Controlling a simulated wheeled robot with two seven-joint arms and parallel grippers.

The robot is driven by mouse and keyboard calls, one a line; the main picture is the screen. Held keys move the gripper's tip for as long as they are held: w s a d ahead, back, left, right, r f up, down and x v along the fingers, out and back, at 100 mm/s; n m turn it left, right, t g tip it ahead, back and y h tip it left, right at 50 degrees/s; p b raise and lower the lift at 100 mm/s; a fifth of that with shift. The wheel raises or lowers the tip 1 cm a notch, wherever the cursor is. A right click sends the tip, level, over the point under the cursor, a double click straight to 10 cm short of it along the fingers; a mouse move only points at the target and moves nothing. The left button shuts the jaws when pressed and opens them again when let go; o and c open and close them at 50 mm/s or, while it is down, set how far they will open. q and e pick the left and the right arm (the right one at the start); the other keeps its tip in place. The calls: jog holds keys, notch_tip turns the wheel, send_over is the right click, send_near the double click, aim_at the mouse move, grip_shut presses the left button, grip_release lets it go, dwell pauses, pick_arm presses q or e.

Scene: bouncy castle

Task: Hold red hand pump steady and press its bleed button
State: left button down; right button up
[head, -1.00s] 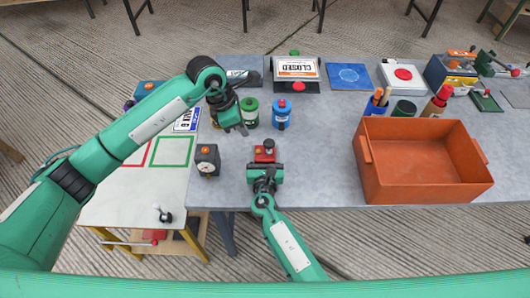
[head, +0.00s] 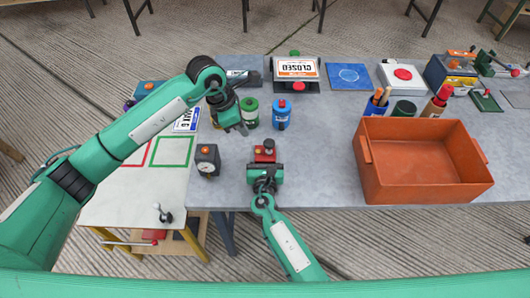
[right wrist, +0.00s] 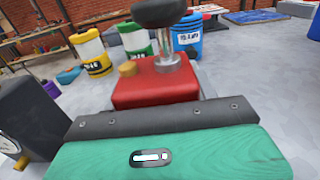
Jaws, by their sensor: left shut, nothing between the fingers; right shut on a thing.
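The red hand pump (head: 265,155) stands near the front edge of the grey table. In the right wrist view it is a red block (right wrist: 155,88) with a metal rod, a black knob (right wrist: 160,12) and a small brass-coloured bleed button (right wrist: 127,69) on its top left. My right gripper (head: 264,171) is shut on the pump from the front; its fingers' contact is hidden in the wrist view. My left gripper (head: 240,129) is shut and empty, behind and left of the pump, apart from it, by the green can.
A green can (head: 251,113) and a blue can (head: 281,115) stand behind the pump. A yellow can (right wrist: 90,52) shows in the wrist view. A black gauge box (head: 207,160) is to the left. A large orange bin (head: 420,193) stands right; the table between is clear.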

dwell(0.3)
pick_arm(q)
jog(key=a+r+n+h, duration=0.1)
jog(key=n, duration=1)
jog(key=a+r+n+h, duration=0.1)
jog(key=a+n+h, duration=0.1)
jog(key=n, duration=0.9)
jog(key=a+r+n+h, duration=0.1)
jog(key=a+n+h, duration=0.1)
jog(key=n, duration=0.9)
jog(key=shift+w+n+g, duration=0.3)
jog(key=shift+n, duration=0.1)
